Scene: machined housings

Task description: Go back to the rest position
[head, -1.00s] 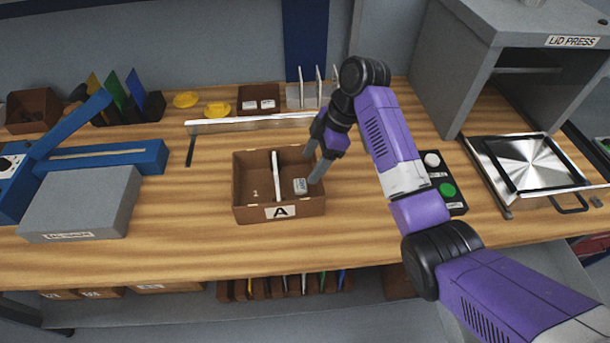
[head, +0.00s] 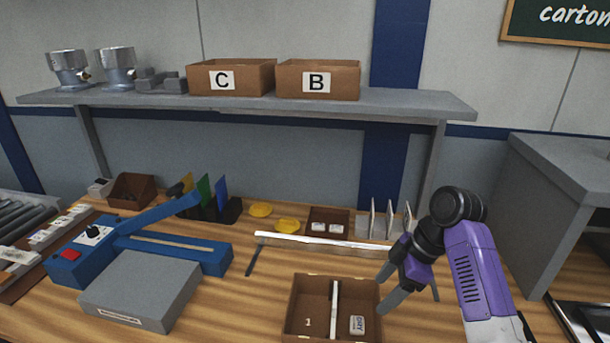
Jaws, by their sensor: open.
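My gripper (head: 384,288) is at the lower right of the head view, on the purple and black arm. Its fingers are apart and point down and left, with nothing seen between them. It hangs at the right wall of an open brown carton (head: 287,318) on the wooden bench. The carton has a white divider (head: 334,309) and a small white packet (head: 357,325) in its right compartment. The carton's front is cut off by the picture's lower edge.
A grey shelf (head: 400,103) above the bench holds cartons C (head: 231,77) and B (head: 317,79) and metal housings (head: 118,67). A blue sealer (head: 170,255) stands left. A clear-edged rail (head: 320,243) lies behind the carton. A large grey press (head: 560,200) stands right.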

